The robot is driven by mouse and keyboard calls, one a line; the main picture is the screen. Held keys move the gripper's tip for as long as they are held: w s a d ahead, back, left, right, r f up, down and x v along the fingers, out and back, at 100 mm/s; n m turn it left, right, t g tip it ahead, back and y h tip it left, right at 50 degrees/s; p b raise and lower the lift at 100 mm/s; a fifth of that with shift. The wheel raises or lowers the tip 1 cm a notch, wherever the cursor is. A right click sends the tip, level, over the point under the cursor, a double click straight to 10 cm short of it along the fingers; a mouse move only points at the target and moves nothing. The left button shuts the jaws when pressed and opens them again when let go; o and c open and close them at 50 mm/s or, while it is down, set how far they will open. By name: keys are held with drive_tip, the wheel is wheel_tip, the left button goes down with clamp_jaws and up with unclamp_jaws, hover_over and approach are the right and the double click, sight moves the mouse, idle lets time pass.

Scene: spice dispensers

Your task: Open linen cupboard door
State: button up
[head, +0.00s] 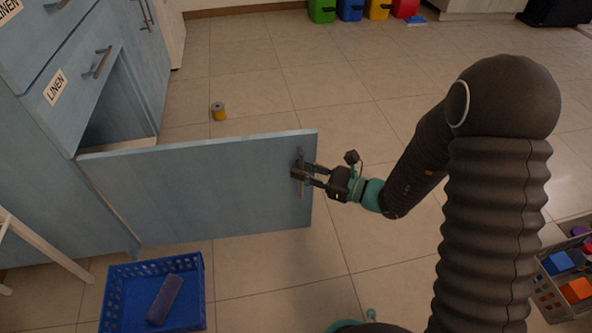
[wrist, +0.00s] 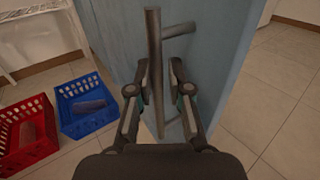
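The light blue linen cupboard (head: 40,175) stands at the left in the head view, with LINEN labels on its front. Its lower door (head: 215,190) is swung wide out from the front, and the dark inside (head: 115,110) shows behind it. The door also fills the middle of the wrist view (wrist: 215,60). The door's bar handle (wrist: 154,50) is upright near its free edge. My gripper (wrist: 158,65) is at the handle, a finger on each side of the bar. The bar is close to the left finger, with a gap visible to the right one.
A blue basket (head: 118,290) holding a dark item stands on the floor before the door; a red basket (wrist: 25,135) is beside it. A yellow-and-grey roll (head: 218,112) lies behind the door. A grey crate (head: 555,295) is at far right. The tiled floor behind is mostly clear.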

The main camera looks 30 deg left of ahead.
drive_tip(key=shift+o, duration=0.9)
drive_tip(key=shift+d, duration=0.1)
drive_tip(key=shift+s+a, duration=0.15)
drive_tip(key=shift+a, duration=0.05)
drive_tip(key=d, duration=1.2)
drive_tip(key=shift+w, duration=0.4)
